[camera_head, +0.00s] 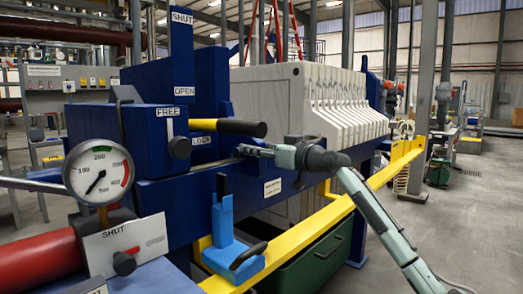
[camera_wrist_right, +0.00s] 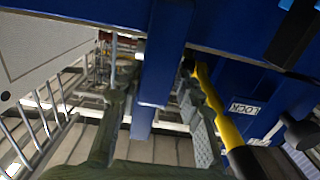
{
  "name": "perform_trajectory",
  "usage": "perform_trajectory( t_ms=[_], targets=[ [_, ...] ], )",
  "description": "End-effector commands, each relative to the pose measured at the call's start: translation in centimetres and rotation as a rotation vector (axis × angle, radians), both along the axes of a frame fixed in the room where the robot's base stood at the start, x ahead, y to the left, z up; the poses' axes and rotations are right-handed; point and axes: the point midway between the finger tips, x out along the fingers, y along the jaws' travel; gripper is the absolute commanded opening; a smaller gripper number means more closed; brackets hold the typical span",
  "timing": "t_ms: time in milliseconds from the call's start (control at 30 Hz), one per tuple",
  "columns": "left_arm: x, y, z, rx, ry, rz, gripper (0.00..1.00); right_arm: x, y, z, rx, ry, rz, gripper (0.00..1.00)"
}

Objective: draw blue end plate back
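A tall blue plate (camera_head: 213,75) stands in the head view at the near end of a row of pale filter plates (camera_head: 300,85). A blue upright marked SHUT and OPEN is in front of it. A yellow lever with a black grip (camera_head: 240,128) sticks out by the LOCK label; it also shows in the right wrist view (camera_wrist_right: 222,112). My right gripper (camera_head: 250,151) is just below this lever, its fingers pointing left. In the wrist view its two fingers (camera_wrist_right: 155,115) are apart, with a blue bar (camera_wrist_right: 163,60) showing between or beyond them. My left gripper is out of view.
A pressure gauge (camera_head: 98,174), a red cylinder (camera_head: 40,268) and a light-blue handled block (camera_head: 228,240) are at the near left. A yellow rail (camera_head: 320,222) runs along the press's right side above a green bin (camera_head: 318,262).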

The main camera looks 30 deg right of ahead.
Motion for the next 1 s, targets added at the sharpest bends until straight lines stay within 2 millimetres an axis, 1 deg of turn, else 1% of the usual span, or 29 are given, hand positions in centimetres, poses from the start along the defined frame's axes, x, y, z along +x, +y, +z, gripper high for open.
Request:
perform_trajectory(
  t_ms=[67,167,400,500,600,800,1000],
  targets=[
    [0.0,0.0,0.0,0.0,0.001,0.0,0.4,-0.6,-0.3,0.0,-0.001,0.0,-0.001,0.34],
    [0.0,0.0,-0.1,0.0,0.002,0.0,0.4,-2.0,-0.8,-0.1,-0.003,0.001,-0.002,0.34],
    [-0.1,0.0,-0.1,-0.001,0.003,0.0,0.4,-7.0,-2.6,-0.3,-0.004,0.004,-0.001,0.34],
    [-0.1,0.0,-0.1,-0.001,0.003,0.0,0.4,-8.7,-3.1,-0.2,-0.005,0.005,0.0,0.34],
    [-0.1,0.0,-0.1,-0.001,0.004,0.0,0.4,-9.9,-3.6,-0.2,-0.001,0.004,-0.001,0.34],
    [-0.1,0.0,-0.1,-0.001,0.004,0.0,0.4,-11.1,-4.0,-0.1,-0.001,0.002,0.001,0.34],
    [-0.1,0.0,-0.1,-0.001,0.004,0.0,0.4,-11.2,-4.0,0.0,0.0,0.001,0.001,0.34]
  ],
)
